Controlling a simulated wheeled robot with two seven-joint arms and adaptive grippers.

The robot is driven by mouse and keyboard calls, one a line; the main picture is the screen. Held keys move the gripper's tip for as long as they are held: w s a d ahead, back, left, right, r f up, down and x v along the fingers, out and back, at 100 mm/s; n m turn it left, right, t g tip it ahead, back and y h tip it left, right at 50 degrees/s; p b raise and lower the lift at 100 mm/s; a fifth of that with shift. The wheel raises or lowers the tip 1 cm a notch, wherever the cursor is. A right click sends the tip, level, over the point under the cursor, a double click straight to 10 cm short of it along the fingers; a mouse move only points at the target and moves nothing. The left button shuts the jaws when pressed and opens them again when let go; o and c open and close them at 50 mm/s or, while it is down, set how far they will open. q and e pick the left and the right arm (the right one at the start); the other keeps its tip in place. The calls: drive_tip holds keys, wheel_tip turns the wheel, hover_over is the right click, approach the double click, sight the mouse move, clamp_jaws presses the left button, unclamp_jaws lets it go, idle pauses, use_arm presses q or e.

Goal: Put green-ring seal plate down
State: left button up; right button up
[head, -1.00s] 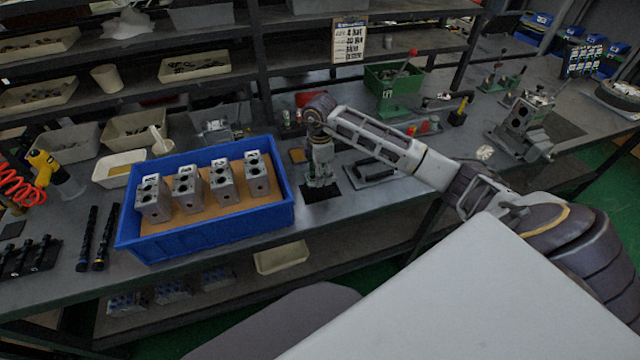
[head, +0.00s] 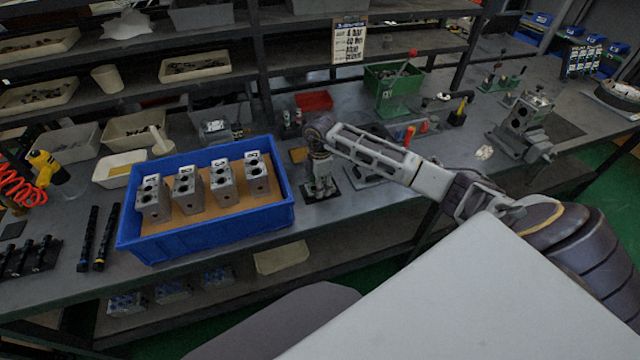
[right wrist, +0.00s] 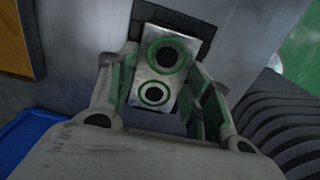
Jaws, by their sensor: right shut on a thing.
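The green-ring seal plate (right wrist: 149,80) is a small grey metal plate with two dark holes, each circled by a green ring. In the right wrist view it sits between the fingers of my right gripper (right wrist: 163,88), which is shut on it. In the head view my right gripper (head: 320,186) points down at a small black pad (head: 308,197) on the bench, just right of the blue crate. The plate is too small to make out there. I cannot tell whether it touches the pad. The black pad (right wrist: 178,20) also shows behind the plate. My left gripper is out of view.
A blue crate (head: 215,236) with several numbered valve blocks stands close left of my right gripper. A green press (head: 398,95) stands back right. Bare bench lies in front of the pad.

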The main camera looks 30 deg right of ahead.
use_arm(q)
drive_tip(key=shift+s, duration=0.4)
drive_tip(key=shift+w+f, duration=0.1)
use_arm(e)
drive_tip(key=shift+f, duration=0.1)
drive_tip(key=o, duration=0.9)
drive_tip(key=shift+o, duration=1.1)
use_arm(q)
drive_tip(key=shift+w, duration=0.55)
use_arm(e)
drive_tip(key=shift+o, duration=0.2)
